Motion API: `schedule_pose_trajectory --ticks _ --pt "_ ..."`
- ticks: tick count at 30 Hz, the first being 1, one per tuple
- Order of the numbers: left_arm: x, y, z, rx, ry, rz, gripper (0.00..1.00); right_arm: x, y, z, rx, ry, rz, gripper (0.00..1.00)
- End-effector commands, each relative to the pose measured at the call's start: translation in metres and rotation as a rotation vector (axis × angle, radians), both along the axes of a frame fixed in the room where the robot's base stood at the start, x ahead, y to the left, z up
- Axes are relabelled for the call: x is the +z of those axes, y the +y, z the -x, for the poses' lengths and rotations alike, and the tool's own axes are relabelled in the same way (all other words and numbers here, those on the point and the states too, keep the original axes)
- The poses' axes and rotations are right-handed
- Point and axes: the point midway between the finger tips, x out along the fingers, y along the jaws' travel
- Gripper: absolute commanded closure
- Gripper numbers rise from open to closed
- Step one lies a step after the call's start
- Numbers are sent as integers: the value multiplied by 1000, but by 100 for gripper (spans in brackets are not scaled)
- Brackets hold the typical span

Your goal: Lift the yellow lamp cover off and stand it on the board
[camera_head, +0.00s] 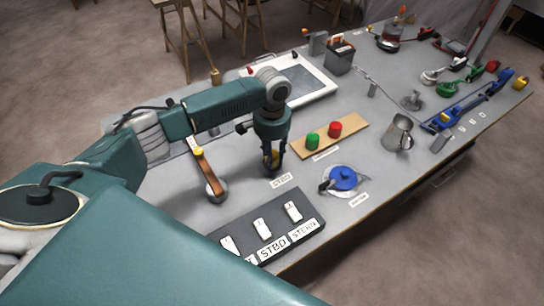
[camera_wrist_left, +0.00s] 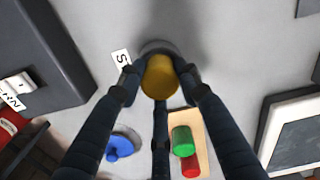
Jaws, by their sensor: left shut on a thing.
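The yellow lamp cover (camera_head: 274,158) is between the fingers of my left gripper (camera_head: 273,165), low over the grey table. In the left wrist view the fingers close around the yellow cover (camera_wrist_left: 160,77), and a grey round shape shows just behind it. I cannot tell whether the cover is still seated there or slightly raised. The wooden board (camera_head: 350,129) lies just to the right, with a green cover (camera_head: 313,142) and a red cover (camera_head: 335,129) standing on it. The board's left end looks bare. My right gripper is not in view.
A blue-topped round fitting (camera_head: 343,178) and a metal jug (camera_head: 398,133) stand right of the gripper. A brown lever (camera_head: 209,174) stands to the left. A dark switch panel (camera_head: 235,236) lies at the front edge. A framed tray (camera_head: 322,89) lies behind.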

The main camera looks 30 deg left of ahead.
Motion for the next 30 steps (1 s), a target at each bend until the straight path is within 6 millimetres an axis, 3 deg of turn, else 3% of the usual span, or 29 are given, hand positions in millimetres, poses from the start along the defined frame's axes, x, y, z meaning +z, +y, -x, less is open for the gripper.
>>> schedule_pose_trajectory --ticks 5,15,21,30 --pt "28 1 -2 0 -7 1 84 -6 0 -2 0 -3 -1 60" --pt "116 0 -2 -1 -8 1 84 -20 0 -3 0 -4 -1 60" --pt "158 0 -1 0 -6 2 84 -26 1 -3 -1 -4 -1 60" --pt "188 0 -1 1 -1 -1 84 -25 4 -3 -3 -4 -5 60"
